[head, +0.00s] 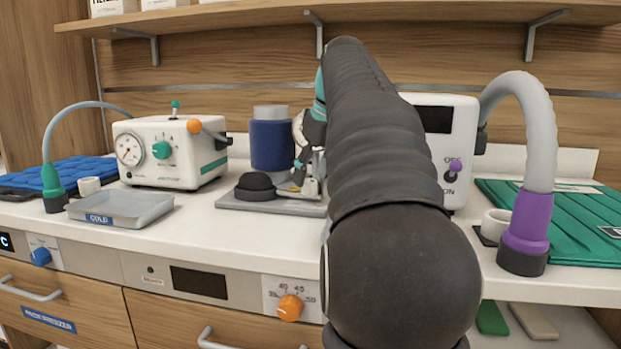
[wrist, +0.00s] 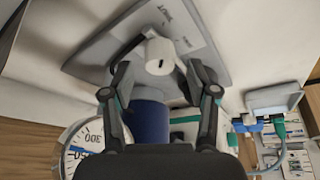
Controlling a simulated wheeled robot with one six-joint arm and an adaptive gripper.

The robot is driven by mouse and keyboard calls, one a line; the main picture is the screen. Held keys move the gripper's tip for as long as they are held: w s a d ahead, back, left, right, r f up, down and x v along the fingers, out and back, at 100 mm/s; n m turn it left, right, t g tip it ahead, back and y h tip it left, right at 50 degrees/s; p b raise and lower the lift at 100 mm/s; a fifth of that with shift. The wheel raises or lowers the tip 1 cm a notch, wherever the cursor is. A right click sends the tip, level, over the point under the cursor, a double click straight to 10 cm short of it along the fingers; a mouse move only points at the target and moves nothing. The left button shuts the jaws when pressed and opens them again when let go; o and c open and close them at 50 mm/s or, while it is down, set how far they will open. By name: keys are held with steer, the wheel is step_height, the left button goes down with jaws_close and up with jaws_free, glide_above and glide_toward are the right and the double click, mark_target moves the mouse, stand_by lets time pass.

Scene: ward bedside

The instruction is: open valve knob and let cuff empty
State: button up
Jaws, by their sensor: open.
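In the wrist view, a pale cylindrical knob (wrist: 160,57) with a black mark stands on a grey base plate (wrist: 100,48). My gripper (wrist: 160,72) is open, with one finger on each side of the knob; I cannot tell if either touches it. The dark blue cuff (wrist: 150,122) shows between the fingers, partly hidden by the gripper. A round gauge (wrist: 82,146) is cut off at lower left. In the head view, the cuff (head: 271,146) stands on the plate behind a black bulb (head: 255,186). My gripper (head: 303,172) is beside them, and my arm hides the right part.
A white gauge box (head: 175,155) and a grey tray (head: 120,209) stand to the left. A white unit (head: 455,140) with a purple-tipped switch and a thick grey hose (head: 540,130) stand to the right. A shelf (head: 240,14) runs above the counter (head: 250,238), whose front strip is clear.

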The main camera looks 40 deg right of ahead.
steer(key=shift+x, duration=0.85)
jaws_close()
